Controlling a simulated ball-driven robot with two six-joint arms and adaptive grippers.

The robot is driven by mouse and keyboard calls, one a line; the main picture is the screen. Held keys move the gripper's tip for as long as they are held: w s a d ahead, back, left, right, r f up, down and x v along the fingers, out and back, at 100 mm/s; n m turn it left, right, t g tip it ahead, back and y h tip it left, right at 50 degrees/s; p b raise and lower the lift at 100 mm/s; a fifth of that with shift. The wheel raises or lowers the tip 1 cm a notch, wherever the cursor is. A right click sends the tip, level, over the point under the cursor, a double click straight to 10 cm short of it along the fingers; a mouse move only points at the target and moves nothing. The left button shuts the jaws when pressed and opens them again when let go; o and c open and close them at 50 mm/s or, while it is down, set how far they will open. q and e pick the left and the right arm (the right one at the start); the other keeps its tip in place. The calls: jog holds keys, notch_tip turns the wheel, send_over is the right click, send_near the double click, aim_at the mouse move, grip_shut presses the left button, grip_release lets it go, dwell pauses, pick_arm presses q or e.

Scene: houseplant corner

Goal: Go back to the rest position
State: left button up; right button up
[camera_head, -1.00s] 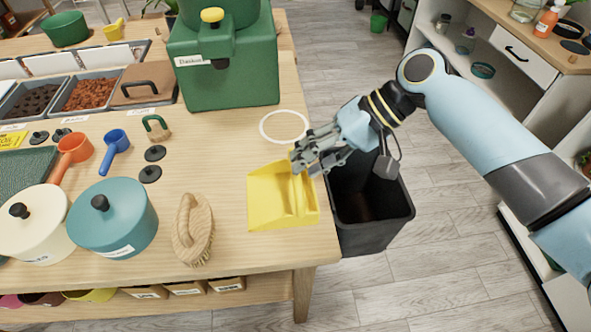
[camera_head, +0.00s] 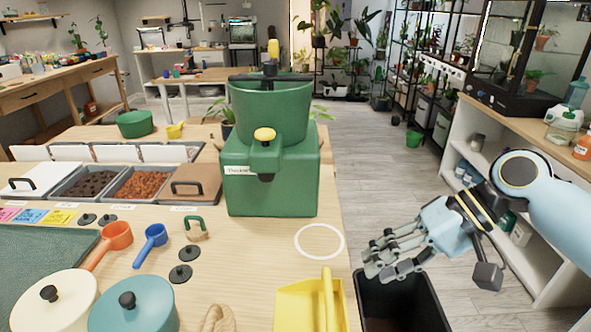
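My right arm comes in from the right edge. My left gripper is out of view.
The black bin (camera_head: 440,313) stands on the floor right of the table. A green dispenser (camera_head: 268,178) stands on the table, and a white ring (camera_head: 342,243) marks the tabletop. White shelving (camera_head: 489,152) is at the right.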

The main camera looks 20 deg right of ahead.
jog(key=s+f+n+h, duration=0.3)
jog(key=s+h, duration=0.2)
jog(key=s, duration=0.4)
jog(key=s+d+r+n+t+h, duration=0.1)
jog(key=s+d+r+h, duration=0.3)
jog(key=s, duration=0.3)
jog(key=s+d+f+g+b, duration=0.1)
jog(key=d+f+b, duration=0.15)
jog(key=f, duration=1.55)
jog(key=s+d+f+b, duration=0.15)
jog(key=f+b, duration=0.25)
jog(key=f, duration=1.3)
jog(key=s+f+g+b, duration=0.1)
jog(key=s+f+b, duration=0.3)
jog(key=s+f, duration=1.3)
notch_tip(320, 180, down, 2)
jog(key=shift+s+f+g, duration=0.1)
jog(key=shift+s+g, duration=0.2)
